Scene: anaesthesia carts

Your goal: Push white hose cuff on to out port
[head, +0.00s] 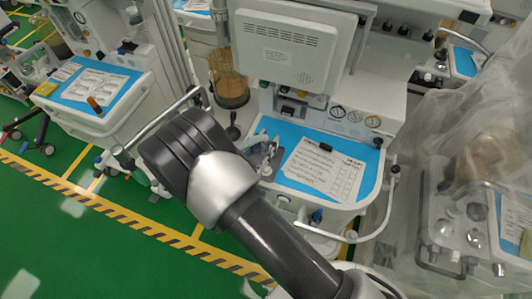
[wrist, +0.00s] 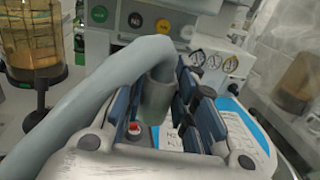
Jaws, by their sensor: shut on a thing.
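My gripper (wrist: 170,108) fills the lower middle of the wrist view, its two dark blue-grey fingers on either side of a hose cuff (wrist: 157,100). The cuff is pale grey and hangs from the end of a thick grey hose (wrist: 85,98), which arches in from the lower left. The cuff's open end points down between the fingers. In the head view my gripper (head: 264,152) is small, over the blue cart top and partly hidden by my arm. I cannot make out the out port or whether the cuff touches anything.
The cart's blue worktop (head: 284,135) carries a printed sheet (head: 322,168). Behind are a gauge panel (head: 350,114), a grey monitor back (head: 290,45) and an amber canister (head: 229,80). A white rail (head: 385,215) edges the cart. Plastic-draped equipment (head: 485,150) stands at right; green floor is open at left.

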